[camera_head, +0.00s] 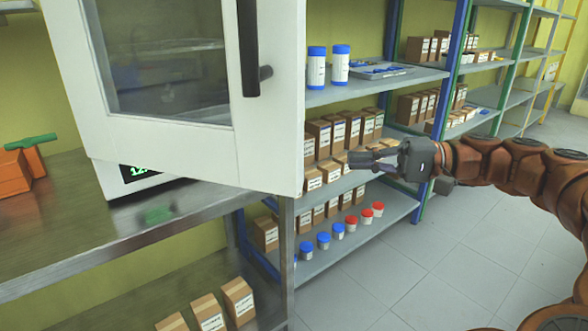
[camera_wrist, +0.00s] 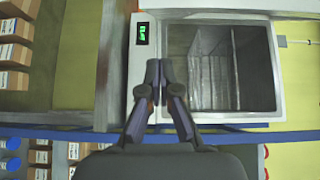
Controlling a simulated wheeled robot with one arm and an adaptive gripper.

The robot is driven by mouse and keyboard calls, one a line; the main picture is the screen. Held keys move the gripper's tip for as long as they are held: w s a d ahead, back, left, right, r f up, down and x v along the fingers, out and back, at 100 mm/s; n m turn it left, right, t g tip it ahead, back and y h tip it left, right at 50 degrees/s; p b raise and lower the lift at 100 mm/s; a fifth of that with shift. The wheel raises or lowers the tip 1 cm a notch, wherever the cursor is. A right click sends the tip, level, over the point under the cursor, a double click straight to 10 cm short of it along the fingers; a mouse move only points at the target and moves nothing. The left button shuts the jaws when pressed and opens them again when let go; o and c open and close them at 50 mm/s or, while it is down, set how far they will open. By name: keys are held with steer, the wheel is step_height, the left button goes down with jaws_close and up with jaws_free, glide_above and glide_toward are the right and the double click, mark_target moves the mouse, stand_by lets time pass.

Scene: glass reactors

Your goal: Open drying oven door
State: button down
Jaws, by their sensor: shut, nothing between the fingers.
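The white drying oven stands on the metal table; its green display (camera_head: 142,169) shows below the door. The oven door (camera_head: 270,130), with a dark window and a black vertical handle (camera_head: 249,50), stands swung out from the body in the head view. In the wrist view the oven front (camera_wrist: 145,70) and its chamber with racks (camera_wrist: 215,68) face me; the display (camera_wrist: 142,33) shows too. My gripper (camera_head: 358,160) is shut and empty, right of the door's free edge and lower than the handle. Its fingers (camera_wrist: 158,68) overlap the oven front in the wrist view.
The metal table (camera_head: 150,225) has an orange object (camera_head: 28,165) at left. Shelves (camera_head: 375,215) with boxes, blue-lidded bottles and red-lidded jars stand behind the door and my gripper.

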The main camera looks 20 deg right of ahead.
steer(key=s+a+x, duration=0.1)
steer(key=s+x, duration=0.1)
steer(key=x, duration=0.7)
steer(key=shift+a+r+m+t, duration=0.3)
steer(key=shift+r, duration=0.1)
steer(key=shift+a, duration=0.1)
stand_by(0.3)
